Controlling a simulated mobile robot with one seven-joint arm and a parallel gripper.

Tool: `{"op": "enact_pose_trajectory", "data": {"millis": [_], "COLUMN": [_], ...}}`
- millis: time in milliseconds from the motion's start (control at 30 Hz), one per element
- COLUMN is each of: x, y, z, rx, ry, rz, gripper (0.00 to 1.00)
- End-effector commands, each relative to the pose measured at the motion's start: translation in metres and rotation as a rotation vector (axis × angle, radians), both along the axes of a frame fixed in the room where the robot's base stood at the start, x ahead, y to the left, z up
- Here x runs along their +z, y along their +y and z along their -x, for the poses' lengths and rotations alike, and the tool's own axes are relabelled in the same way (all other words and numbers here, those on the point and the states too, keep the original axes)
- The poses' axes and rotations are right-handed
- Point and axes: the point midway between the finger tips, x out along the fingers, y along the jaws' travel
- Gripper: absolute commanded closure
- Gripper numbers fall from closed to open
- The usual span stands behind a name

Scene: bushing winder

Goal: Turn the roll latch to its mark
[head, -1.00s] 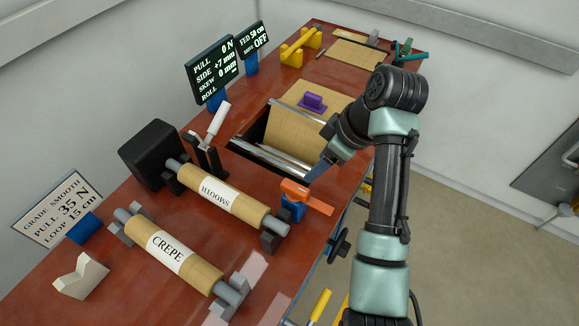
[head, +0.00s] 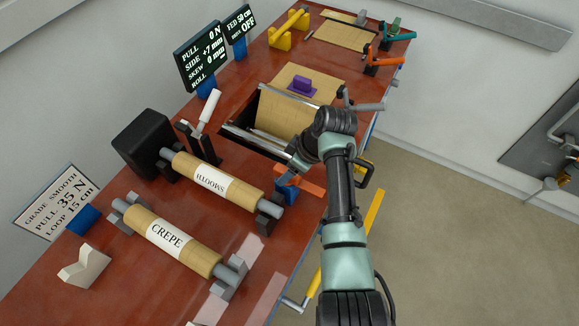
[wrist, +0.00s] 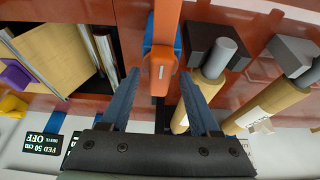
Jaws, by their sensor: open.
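The roll latch, an orange lever (head: 302,179) on a blue base (head: 286,193), stands by the right end of the SMOOTH roll (head: 218,182). My gripper (head: 287,178) is at the latch and partly hides it in the head view. In the wrist view my gripper (wrist: 161,80) is open, with its two blue fingers on either side of the orange lever (wrist: 162,68). Gaps show between the fingers and the lever's rounded end. I cannot make out the latch's mark.
The CREPE roll (head: 172,240) lies in front on grey supports. A white-handled lever (head: 209,108) stands behind the SMOOTH roll. A grey crank (head: 360,104) and another orange handle (head: 383,61) are along the right edge. A display (head: 201,56) stands at the back left.

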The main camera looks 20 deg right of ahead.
Motion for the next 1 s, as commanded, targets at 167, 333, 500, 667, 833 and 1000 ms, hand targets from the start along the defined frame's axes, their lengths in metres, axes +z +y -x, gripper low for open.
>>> {"op": "enact_pose_trajectory", "data": {"millis": [167,333,500,667,833,1000], "x": [-0.0015,-0.0013,-0.0011,-0.001,-0.0009,-0.0008], "y": [0.0005,0.0003,0.0001,0.0001,0.0001,0.0001], "z": [-0.0005,-0.0006,-0.0005,-0.0005,-0.0004,-0.0004], "rx": [0.001,0.0,0.0,0.0,0.0,0.0], "ry": [0.0,0.0,0.0,0.0,0.0,0.0], "rz": [0.0,0.0,0.0,0.0,0.0,0.0], "gripper": [0.38,0.46,0.77,1.0,1.0,1.0]}}
